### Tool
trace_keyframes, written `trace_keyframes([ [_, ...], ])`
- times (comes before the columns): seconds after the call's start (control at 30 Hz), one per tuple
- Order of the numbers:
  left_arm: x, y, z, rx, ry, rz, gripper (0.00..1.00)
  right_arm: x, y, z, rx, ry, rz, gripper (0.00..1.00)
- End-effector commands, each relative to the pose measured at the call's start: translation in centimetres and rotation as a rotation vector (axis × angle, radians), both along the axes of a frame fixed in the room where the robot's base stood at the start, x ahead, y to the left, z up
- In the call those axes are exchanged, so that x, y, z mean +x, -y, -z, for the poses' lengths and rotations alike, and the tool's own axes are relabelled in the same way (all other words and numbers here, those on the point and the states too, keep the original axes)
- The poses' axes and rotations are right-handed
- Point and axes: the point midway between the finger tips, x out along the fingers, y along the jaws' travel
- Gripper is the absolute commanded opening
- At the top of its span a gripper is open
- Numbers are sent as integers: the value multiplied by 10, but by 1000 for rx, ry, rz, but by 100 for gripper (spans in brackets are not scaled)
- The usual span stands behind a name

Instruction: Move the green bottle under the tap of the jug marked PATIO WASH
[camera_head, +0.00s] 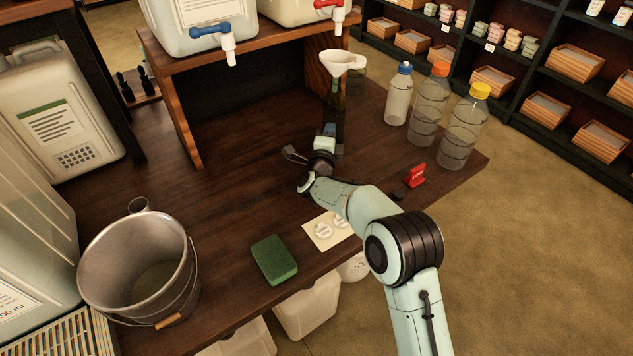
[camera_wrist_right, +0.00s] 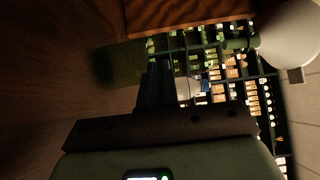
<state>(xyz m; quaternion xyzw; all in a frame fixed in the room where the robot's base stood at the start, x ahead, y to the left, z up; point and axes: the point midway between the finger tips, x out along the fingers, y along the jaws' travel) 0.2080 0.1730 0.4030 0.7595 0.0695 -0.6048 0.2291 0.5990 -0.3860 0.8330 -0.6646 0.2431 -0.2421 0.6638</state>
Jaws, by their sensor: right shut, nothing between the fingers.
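The dark green bottle (camera_head: 335,103) stands upright on the table with a white funnel (camera_head: 337,61) in its neck. Its lower part is hidden behind my right gripper (camera_head: 329,130). The gripper is shut and empty, close in front of the bottle; I cannot tell if they touch. In the right wrist view the bottle (camera_wrist_right: 122,63) lies sideways, beyond my fingers (camera_wrist_right: 155,85). Two jugs stand on the raised shelf: one with a blue tap (camera_head: 211,30), one with a red tap (camera_head: 328,5). Their labels are cut off or unreadable. My left gripper is out of view.
Three capped clear bottles, with blue (camera_head: 398,98), orange (camera_head: 430,105) and yellow (camera_head: 464,130) caps, stand at right. A red clip-like object (camera_head: 415,175), green sponge (camera_head: 274,260) and metal bucket (camera_head: 140,245) are nearer. The table under the blue tap is clear.

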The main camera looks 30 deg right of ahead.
Motion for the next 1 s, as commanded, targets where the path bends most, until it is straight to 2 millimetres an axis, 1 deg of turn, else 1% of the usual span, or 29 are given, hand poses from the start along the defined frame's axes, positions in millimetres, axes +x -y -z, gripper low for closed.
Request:
trace_keyframes([
  [0.17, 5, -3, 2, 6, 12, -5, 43, 5, 4, -1, 1, 2, 0, 0],
  [0.47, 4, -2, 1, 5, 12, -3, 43, 4, 3, -2, 1, 2, -1, 0],
  [0.57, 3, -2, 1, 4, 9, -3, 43, 1, 1, -1, 1, 0, -1, 0],
  [0.67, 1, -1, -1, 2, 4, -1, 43, -7, -6, -3, 1, 1, -1, 0],
  [0.77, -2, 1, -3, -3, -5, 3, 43, -19, -17, -3, 3, 1, -4, 0],
  [1.0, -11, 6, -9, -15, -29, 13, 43, -60, -51, -3, 2, 1, -4, 0],
])
